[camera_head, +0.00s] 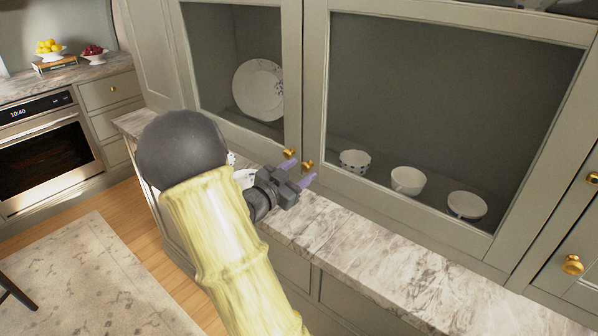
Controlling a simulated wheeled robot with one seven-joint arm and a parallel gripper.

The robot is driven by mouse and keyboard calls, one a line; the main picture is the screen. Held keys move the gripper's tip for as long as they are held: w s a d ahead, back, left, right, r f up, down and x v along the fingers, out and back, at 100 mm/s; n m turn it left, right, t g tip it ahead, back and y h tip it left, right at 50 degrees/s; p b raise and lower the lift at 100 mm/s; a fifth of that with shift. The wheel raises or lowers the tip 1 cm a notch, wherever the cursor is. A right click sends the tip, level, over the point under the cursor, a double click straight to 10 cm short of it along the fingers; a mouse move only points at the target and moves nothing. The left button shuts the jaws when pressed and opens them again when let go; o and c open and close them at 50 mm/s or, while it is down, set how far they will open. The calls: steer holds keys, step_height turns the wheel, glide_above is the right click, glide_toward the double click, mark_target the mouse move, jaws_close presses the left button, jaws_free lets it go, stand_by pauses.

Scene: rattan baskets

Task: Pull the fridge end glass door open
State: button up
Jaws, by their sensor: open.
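No fridge is clearly seen; a grey-green cabinet with two glass doors stands before me. The left glass door (210,75) and the wider right glass door (450,110) both look shut. A brass knob (289,153) is on the left door's frame, and another brass knob (308,165) is on the right door's frame. My gripper (299,172) is open, its two pale purple fingertips just below and close to these knobs. I cannot tell whether a finger touches a knob. Nothing shows between the fingers.
A marble counter (390,262) runs below the doors. Dishes, including a plate (258,90) and a bowl (407,180), sit behind the glass. A plate partly hidden by my arm is on the counter. An oven (45,150) stands at left, with open floor before it.

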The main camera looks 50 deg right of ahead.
steer(key=shift+d, duration=0.2)
steer(key=shift+c, duration=0.2)
jaws_close()
steer(key=shift+w+a, duration=0.1)
steer(key=shift+a, duration=0.05)
